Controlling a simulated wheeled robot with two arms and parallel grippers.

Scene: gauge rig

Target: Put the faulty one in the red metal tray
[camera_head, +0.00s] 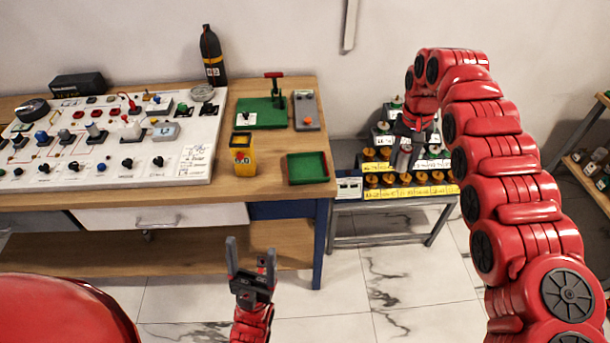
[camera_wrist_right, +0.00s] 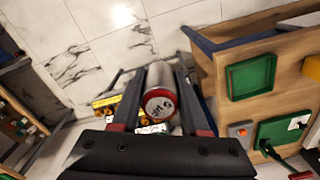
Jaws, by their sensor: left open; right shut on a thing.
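My right gripper (camera_head: 404,156) is shut on a grey cylinder, held above the low rack at the right. In the right wrist view the gripper (camera_wrist_right: 160,72) has its fingers either side of the grey cylinder (camera_wrist_right: 158,103), whose near end has a red rim and white label. The label is too blurred to read. My left gripper (camera_head: 250,252) is open and empty in front of the bench. A small green tray (camera_head: 307,168) lies on the bench's right front corner; it also shows in the right wrist view (camera_wrist_right: 250,77). No red tray shows.
The low rack (camera_head: 345,188) holds several labelled pieces. On the bench (camera_head: 225,188) stand a white control panel (camera_head: 100,140), a yellow box (camera_head: 243,155), a green lever stand (camera_head: 262,112), a grey device (camera_head: 306,111) and a black bottle (camera_head: 212,57). Floor before the bench is clear.

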